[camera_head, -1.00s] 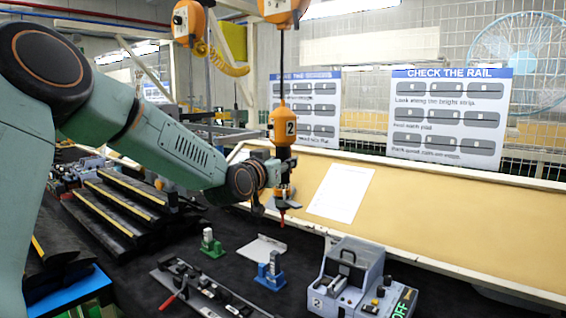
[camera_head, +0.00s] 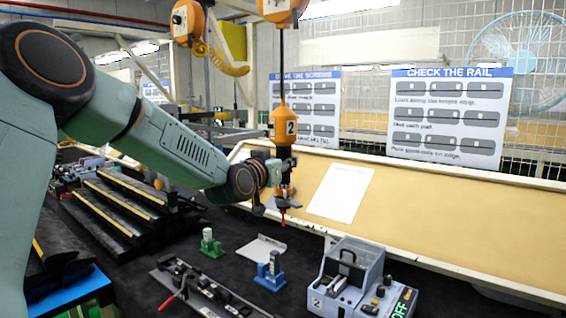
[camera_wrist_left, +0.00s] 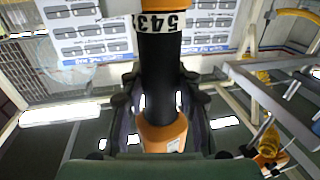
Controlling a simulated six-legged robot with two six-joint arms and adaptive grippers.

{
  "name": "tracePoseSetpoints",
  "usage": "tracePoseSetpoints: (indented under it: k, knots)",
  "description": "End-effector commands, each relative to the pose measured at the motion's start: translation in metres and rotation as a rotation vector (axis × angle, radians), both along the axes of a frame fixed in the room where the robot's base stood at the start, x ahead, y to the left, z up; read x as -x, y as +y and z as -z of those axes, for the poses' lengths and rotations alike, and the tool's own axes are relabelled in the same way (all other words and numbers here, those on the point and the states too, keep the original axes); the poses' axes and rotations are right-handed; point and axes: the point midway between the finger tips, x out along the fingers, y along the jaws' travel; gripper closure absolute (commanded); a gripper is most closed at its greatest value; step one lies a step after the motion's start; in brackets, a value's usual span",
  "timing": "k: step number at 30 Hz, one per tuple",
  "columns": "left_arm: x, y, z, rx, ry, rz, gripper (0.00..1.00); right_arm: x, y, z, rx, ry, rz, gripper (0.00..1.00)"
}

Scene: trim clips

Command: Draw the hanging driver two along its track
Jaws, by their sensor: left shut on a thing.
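My left gripper (camera_head: 284,172) is shut around the driver's dark body, below the orange top. In the left wrist view the driver's black barrel (camera_wrist_left: 161,75) stands between the fingers, with an orange part at the near end. The fingers are partly hidden behind the barrel. My right gripper is not in view.
Below are a green fixture (camera_head: 211,244), a blue fixture (camera_head: 270,271), a dark clip jig (camera_head: 205,290) with a red handle, and a grey box (camera_head: 349,275) marked "2" and "OFF". Stepped black racks (camera_head: 120,200) stand left. A tan sloped board with paper (camera_head: 341,192) lies behind.

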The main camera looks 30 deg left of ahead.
Motion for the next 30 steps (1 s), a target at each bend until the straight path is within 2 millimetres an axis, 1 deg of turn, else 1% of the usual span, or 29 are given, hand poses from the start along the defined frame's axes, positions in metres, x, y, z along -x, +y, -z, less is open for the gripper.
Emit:
tracePoseSetpoints:
  k: [11, 12, 21, 30]
  knots:
    - [0.0001, -0.0002, 0.0005, 0.0, 0.001, 0.001, 1.0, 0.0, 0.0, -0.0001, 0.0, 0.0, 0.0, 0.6]
    - [0.0001, -0.0002, 0.0005, 0.0, 0.001, 0.0, 0.68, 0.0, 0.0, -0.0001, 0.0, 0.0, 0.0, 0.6]
    - [0.0001, -0.0002, 0.0004, 0.0, 0.001, 0.0, 0.42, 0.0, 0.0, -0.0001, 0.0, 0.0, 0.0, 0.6]
    - [0.0008, -0.0005, 0.0024, 0.002, 0.006, 0.001, 0.42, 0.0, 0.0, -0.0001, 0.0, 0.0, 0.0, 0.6]
